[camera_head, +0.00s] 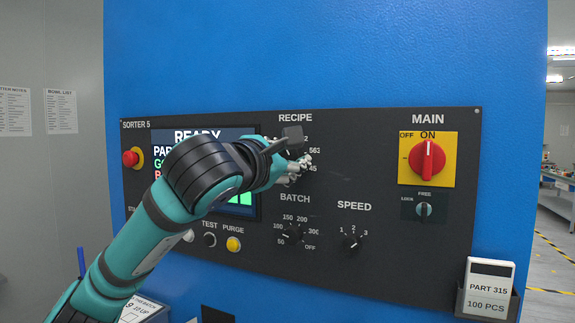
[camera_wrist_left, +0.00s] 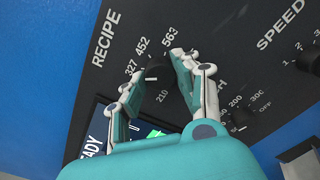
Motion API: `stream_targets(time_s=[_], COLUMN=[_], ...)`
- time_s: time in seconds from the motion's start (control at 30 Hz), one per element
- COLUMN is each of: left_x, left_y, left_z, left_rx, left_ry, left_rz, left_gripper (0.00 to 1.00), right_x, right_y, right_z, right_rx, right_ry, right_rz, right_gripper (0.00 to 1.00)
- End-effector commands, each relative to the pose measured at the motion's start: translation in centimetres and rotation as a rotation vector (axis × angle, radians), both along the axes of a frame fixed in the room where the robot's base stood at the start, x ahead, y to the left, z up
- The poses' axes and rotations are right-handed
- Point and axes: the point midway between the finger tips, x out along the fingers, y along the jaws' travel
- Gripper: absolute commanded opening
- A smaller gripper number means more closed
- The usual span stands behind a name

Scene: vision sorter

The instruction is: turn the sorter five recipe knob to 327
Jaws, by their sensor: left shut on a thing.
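The recipe knob (camera_wrist_left: 157,70) is a dark round knob on the black panel of Sorter 5, with the marks 210, 327, 452 and 563 around it in the left wrist view. My left gripper (camera_wrist_left: 152,74) is shut on it, one finger on each side. In the head view the left gripper (camera_head: 296,164) reaches the panel under the word RECIPE and hides the knob and some of its marks. I cannot tell which mark the knob points at. My right gripper is not in view.
The batch knob (camera_head: 295,236) and speed knob (camera_head: 353,242) sit below on the panel (camera_head: 400,280). The red main switch (camera_head: 427,160) on its yellow plate is at the right, with a small lock switch (camera_head: 424,209) under it. My left arm covers part of the screen (camera_head: 190,134).

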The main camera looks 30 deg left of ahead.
Motion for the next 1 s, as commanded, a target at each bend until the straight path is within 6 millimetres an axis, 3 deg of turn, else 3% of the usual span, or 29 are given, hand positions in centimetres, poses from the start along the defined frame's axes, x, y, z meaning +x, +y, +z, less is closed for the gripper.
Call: stream_targets(time_s=[0.3,0.8,0.83,1.0], left_x=[0.02,0.02,0.02,0.02], left_y=[-0.04,-0.06,-0.06,-0.04], left_z=[-0.1,-0.11,-0.11,-0.08], left_rx=[0.11,0.128,0.128,0.127], left_ry=[0.008,0.01,0.01,0.009], left_rz=[-0.001,-0.001,-0.001,-0.001], left_gripper=[0.0,0.0,0.34,0.55], right_x=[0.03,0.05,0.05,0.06], right_y=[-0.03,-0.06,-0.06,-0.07], right_z=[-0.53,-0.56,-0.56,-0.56], right_rx=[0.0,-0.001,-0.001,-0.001], right_ry=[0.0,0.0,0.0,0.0], right_rz=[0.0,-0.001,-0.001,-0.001], right_gripper=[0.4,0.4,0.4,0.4])
